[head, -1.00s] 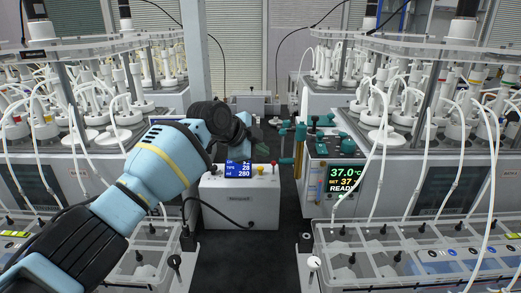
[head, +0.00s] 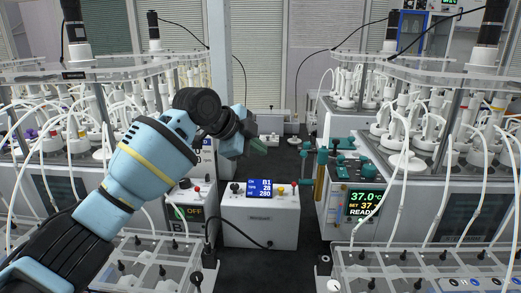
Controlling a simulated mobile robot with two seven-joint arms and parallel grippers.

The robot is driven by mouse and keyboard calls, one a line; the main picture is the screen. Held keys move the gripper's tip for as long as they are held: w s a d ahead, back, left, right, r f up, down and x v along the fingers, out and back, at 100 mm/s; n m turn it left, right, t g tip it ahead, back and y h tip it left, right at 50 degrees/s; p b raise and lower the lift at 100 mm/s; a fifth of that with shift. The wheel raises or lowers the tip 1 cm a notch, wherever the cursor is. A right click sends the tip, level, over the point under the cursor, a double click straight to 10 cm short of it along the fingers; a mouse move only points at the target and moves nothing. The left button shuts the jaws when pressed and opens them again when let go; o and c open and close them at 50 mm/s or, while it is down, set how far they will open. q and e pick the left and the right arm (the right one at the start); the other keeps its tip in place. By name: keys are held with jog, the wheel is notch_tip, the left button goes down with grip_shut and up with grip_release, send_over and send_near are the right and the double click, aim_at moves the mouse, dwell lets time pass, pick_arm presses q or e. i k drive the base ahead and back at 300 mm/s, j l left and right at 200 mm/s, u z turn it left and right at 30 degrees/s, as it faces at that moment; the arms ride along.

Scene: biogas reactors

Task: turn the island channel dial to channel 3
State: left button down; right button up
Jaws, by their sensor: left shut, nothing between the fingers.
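A white control box (head: 258,222) stands on the floor in the middle of the head view. Its blue display (head: 260,188) reads B1, 28 and 280. A black knob (head: 235,187) sits left of the display, and small yellow and red knobs sit to its right. I cannot tell for certain which knob is the channel dial or where it points. My left gripper (head: 258,146) is shut and empty, above and behind the box in the picture, apart from it. My right gripper is not in view.
A heated unit (head: 350,208) with a 37.0 °C READY screen stands to the right, with teal clamps on top. A box reading OFF (head: 194,211) is on the left. Clear trays (head: 140,262) and reactor benches with hoses flank the dark aisle.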

aim_at(233, 187)
jog(key=k, duration=1)
